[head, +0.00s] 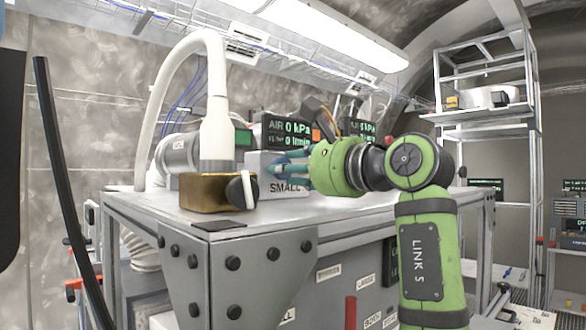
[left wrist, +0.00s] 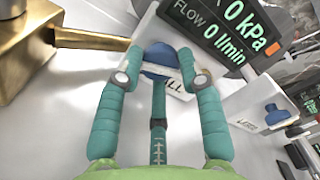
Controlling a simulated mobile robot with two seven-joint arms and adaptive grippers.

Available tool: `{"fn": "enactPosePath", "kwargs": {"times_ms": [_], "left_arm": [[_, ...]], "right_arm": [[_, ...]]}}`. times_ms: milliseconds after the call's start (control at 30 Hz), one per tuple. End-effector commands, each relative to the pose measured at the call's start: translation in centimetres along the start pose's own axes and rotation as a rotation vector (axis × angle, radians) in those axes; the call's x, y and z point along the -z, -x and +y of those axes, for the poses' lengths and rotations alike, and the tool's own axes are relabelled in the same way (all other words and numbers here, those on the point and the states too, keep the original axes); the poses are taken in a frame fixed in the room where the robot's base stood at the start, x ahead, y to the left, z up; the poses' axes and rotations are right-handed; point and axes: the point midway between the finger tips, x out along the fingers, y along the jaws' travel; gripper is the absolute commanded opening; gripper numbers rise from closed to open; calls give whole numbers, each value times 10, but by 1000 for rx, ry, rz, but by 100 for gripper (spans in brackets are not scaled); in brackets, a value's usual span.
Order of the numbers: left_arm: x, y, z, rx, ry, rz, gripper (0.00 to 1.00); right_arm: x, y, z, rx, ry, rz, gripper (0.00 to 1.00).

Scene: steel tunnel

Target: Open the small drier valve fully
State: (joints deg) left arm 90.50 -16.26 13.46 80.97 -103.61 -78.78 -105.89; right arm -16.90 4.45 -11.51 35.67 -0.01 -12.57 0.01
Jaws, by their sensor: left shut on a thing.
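The small drier valve's blue knob (left wrist: 160,60) sits on the front of a white box marked SMALL (head: 262,180). My left gripper (head: 283,167) reaches in from the right in the head view. In the left wrist view its teal fingers (left wrist: 160,72) are closed on the knob from both sides, with the third finger below. The fingers cover part of the knob and the label. How far the knob is turned cannot be told. The display above (left wrist: 228,32) reads 0 kPa and flow 0 l/min. My right gripper is not in view.
A brass block (head: 205,193) with a black knob and a thick white hose stands left of the box. Another white box with a blue knob (left wrist: 272,113) is at the right in the left wrist view.

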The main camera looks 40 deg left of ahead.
Motion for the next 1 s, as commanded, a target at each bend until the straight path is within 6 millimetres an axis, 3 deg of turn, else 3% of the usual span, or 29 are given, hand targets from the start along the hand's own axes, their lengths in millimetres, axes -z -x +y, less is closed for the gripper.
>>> {"fn": "enactPosePath", "kwargs": {"times_ms": [433, 1000], "left_arm": [[1, 0, 0, -2, 124, 0, 5], [1, 0, 0, -2, 640, 1, 5]], "right_arm": [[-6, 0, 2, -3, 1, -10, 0], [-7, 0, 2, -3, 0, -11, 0]]}}
